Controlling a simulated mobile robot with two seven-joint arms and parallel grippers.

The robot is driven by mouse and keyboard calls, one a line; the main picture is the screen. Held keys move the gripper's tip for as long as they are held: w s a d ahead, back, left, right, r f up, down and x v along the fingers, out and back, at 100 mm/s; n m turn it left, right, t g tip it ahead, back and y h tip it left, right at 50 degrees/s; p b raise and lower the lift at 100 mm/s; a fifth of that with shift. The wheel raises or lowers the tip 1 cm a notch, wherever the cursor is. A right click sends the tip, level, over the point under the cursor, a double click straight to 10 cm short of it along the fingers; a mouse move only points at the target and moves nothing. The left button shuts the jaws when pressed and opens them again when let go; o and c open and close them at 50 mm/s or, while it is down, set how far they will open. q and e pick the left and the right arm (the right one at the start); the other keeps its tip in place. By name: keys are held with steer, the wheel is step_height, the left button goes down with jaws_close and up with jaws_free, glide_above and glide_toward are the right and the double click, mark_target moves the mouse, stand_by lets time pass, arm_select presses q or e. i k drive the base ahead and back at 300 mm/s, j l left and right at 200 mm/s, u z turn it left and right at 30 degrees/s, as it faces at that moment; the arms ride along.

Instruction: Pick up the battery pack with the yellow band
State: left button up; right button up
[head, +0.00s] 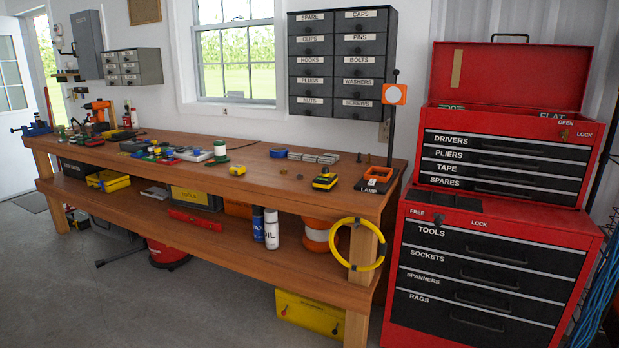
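A small dark block with yellow on it (325,180), which looks like the battery pack with the yellow band, sits on the wooden workbench top (290,170) near its front edge, toward the right end. It stands apart from the things around it. Similar small dark blocks with green parts, such as one block (94,141), are at the left part of the bench; their details are too small to tell. Neither of my grippers is in view.
An orange-and-black lamp base (377,178) with a tall post stands right of the yellow-banded block. A red tool chest (500,130) stands beyond the bench's right end. A yellow hose ring (356,249) hangs at the bench's front corner. The concrete floor (220,300) in front is clear.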

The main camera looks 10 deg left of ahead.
mark_target(325, 181)
steer(key=i+u, duration=0.3)
steer(key=i, duration=0.2)
steer(key=i+u, duration=0.3)
steer(key=i, duration=0.25)
steer(key=i+u, duration=0.45)
steer(key=i+l+u, duration=0.1)
steer(key=i+u, duration=0.3)
steer(key=i+j+u, duration=0.1)
steer(key=i+u, duration=0.65)
steer(key=u, duration=0.15)
steer(key=i+z, duration=0.15)
steer(key=z, duration=0.3)
steer(key=i+j+z, duration=0.1)
steer(key=z, duration=2.85)
